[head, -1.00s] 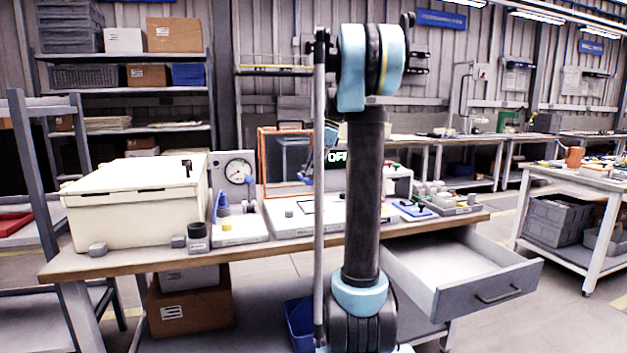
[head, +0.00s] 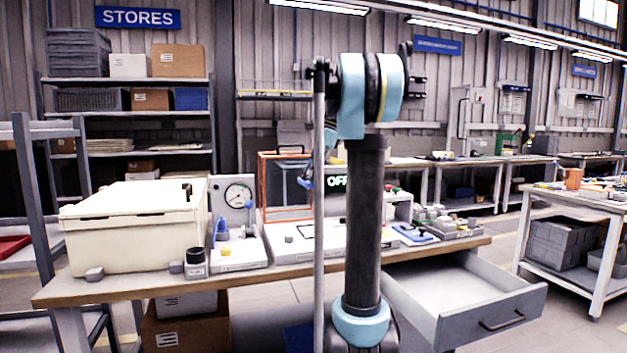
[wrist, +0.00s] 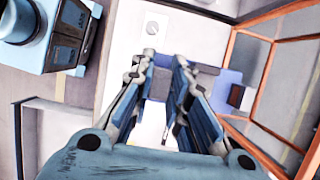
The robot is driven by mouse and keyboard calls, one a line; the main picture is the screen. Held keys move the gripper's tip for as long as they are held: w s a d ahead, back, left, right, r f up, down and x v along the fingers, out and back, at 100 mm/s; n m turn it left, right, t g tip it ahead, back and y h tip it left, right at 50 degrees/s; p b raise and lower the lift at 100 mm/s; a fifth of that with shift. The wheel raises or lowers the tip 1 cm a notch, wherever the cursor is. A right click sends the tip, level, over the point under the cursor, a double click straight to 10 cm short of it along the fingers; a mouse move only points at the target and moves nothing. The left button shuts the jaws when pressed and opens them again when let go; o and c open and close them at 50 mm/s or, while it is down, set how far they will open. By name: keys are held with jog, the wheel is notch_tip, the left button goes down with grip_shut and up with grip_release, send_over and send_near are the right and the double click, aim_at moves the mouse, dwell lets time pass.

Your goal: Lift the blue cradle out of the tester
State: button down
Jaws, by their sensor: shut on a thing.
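My gripper (wrist: 164,62) points away from the wrist camera, its two fingers close together. It is shut on the blue cradle (wrist: 229,80), which shows beyond and to the right of the fingers in the wrist view. In the head view the blue cradle (head: 305,182) is a small blue shape just left of my arm, in front of the tester's orange frame (head: 264,190). It appears raised above the tester's white base. My arm hides most of the gripper and part of the tester.
A cream box (head: 130,225) and a dial gauge stand (head: 238,195) stand left of the tester. A blue tray (head: 414,235) with small parts lies to its right. An open drawer (head: 465,290) juts from the bench front. The orange frame stands close right in the wrist view.

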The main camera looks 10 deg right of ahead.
jog(key=shift+r, duration=3.45)
